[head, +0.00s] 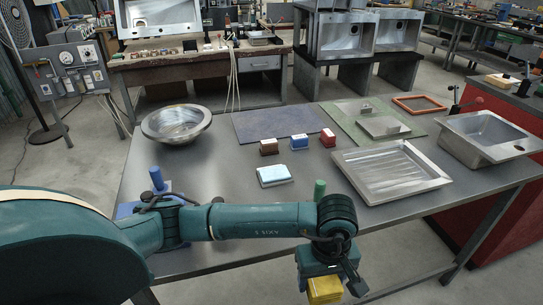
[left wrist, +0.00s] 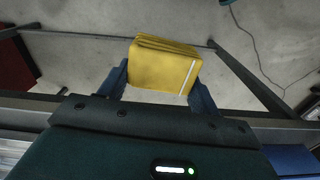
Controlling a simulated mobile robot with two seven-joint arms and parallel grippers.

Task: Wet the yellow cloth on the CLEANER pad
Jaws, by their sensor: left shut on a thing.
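My left gripper (head: 326,283) is shut on the yellow cloth (head: 324,291), a folded block. It holds the cloth beyond the table's front edge. In the left wrist view the cloth (left wrist: 165,68) sits between the two fingers, over the bare floor, with a pale stripe near its right side. No CLEANER lettering is legible, so I cannot tell which thing is that pad. A blue item (head: 157,182) with an upright blue cylinder stands at the table's left front, partly hidden by my arm. A green cylinder (head: 319,187) stands behind my wrist. My right gripper is out of view.
The grey table (head: 225,175) holds a round basin (head: 176,124), a ribbed steel tray (head: 390,170), a square sink (head: 490,138) and a dark mat (head: 277,123). Brown (head: 268,146), blue (head: 299,141), red (head: 327,137) and white-blue (head: 274,175) blocks stand mid-table.

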